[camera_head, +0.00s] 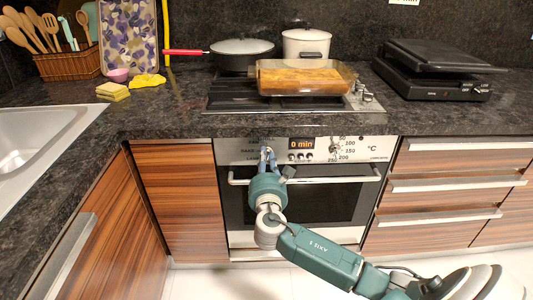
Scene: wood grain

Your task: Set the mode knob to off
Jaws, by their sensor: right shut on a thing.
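The oven (350,205) is built in under the dark counter, with a light control panel (375,150) along its top. The panel has a display reading "0 min" (301,144), a temperature knob (335,147) to its right and small buttons below it. My right gripper (267,154) is at the left part of the panel, shut on the mode knob, which it mostly hides. The printed marks around that knob are partly covered and too small to read. My left gripper is not in view.
The oven door handle (340,179) runs just below the panel, close to my right arm. On the counter above are a hob (225,98), a glass baking dish (303,79), a red-handled pan (242,48), a white pot (306,42) and a black grill (440,75). A sink (25,135) is at left.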

